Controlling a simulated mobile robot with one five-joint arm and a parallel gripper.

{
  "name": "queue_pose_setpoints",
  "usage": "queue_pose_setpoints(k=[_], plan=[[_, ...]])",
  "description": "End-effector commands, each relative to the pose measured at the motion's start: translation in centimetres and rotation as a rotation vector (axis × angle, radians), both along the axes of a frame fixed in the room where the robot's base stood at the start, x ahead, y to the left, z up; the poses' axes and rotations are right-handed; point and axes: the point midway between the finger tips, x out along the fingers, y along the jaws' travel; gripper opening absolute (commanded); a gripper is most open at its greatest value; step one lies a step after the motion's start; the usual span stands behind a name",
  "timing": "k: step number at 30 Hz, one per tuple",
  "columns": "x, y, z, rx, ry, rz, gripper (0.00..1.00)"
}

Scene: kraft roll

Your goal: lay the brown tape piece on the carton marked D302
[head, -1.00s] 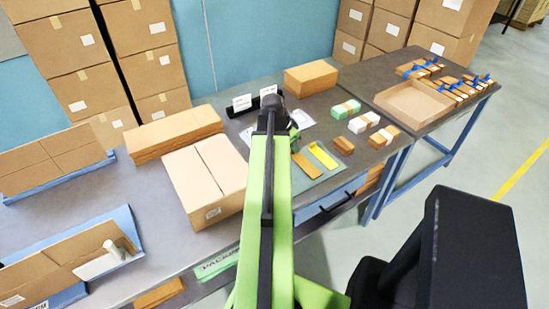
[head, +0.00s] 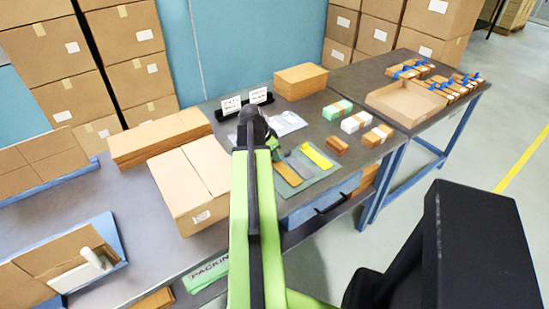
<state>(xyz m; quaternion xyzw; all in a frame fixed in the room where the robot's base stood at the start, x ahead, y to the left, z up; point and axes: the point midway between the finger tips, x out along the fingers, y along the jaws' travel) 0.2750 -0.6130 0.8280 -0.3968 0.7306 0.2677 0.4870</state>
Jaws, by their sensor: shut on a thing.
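A flat brown strip (head: 287,173), which looks like the brown tape piece, lies on the green mat (head: 316,179), beside a yellow strip (head: 316,156). My gripper (head: 257,126) is over the back of the table, right of the carton. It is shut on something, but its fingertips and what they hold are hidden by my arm.
Flat brown cartons (head: 158,138) lie behind the tan carton. Two white cards (head: 245,102) stand in a black holder at the back. A closed brown box (head: 301,81) and several small banded packs (head: 355,122) are to the right. An open tray (head: 404,104) sits on the far table.

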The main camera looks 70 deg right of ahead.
Motion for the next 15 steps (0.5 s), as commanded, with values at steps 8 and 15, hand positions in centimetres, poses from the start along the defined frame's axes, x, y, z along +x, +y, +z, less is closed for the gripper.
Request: queue_pose_setpoints(k=[8, 15], plan=[[0.00, 0.00, -0.25, 0.000, 0.000, 0.000, 0.28], [-0.01, -0.01, -0.23, 0.000, 0.000, 0.000, 0.28]])
